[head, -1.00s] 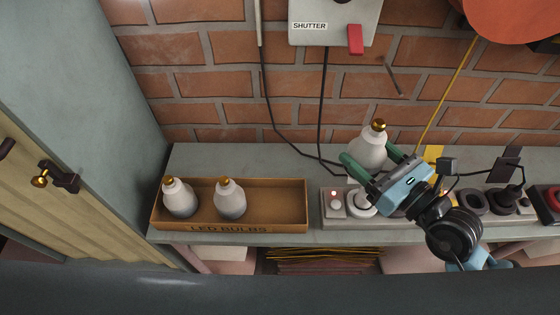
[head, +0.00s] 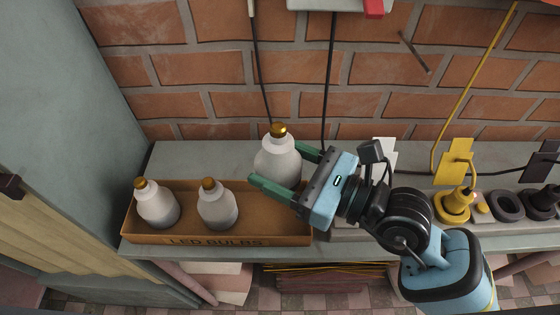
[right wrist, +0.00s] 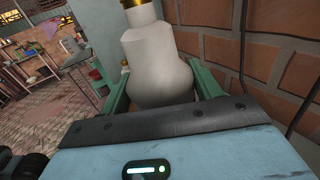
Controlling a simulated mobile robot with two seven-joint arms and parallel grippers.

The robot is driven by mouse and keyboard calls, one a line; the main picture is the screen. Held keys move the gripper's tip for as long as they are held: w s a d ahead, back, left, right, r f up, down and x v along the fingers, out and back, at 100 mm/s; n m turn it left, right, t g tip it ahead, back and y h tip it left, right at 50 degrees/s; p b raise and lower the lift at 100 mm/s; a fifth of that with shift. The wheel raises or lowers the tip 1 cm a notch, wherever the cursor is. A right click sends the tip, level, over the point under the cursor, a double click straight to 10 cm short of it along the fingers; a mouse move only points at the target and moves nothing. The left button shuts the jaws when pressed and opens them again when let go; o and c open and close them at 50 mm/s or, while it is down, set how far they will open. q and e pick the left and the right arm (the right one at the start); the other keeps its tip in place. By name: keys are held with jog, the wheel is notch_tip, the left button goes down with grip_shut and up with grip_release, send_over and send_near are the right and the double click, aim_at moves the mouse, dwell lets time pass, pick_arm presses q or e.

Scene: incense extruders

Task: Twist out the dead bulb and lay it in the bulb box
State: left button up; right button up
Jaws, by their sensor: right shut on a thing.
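My right gripper (head: 287,170) is shut on a white bulb (head: 277,160) with a brass cap, held upright with the cap up. The bulb and the green fingers are over the right end of the brown box marked LED BULBS (head: 270,241). The same bulb (right wrist: 152,55) fills the middle of the right wrist view between the fingers (right wrist: 160,90). Two more white bulbs stand in the box, one at the left (head: 156,206) and one near the middle (head: 217,206). The bulb's lower part is partly hidden by a finger. My left gripper is not in view.
The box stands on a grey shelf (head: 190,155) against a brick wall. A socket strip (head: 350,232) lies right of the box, with a yellow plug (head: 454,205) further right. Black cables hang behind the held bulb. The box's right end holds no standing bulb.

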aim_at(280, 177)
jog(key=shift+f+b, duration=0.7)
jog(key=shift+f, duration=0.2)
jog(key=shift+f+b, duration=0.6)
jog(key=shift+f, duration=0.05)
notch_tip(280, 177, down, 3)
jog(key=b, duration=0.2)
jog(key=shift+b, duration=0.4)
jog(key=shift+f+b, duration=0.9)
jog(key=shift+b, duration=0.05)
jog(key=shift+f, duration=0.15)
jog(key=shift+f+b, duration=0.1)
jog(key=shift+b, duration=0.2)
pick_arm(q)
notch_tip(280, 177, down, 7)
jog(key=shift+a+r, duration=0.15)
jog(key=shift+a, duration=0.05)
pick_arm(e)
jog(key=o, duration=1)
jog(key=shift+c, duration=0.2)
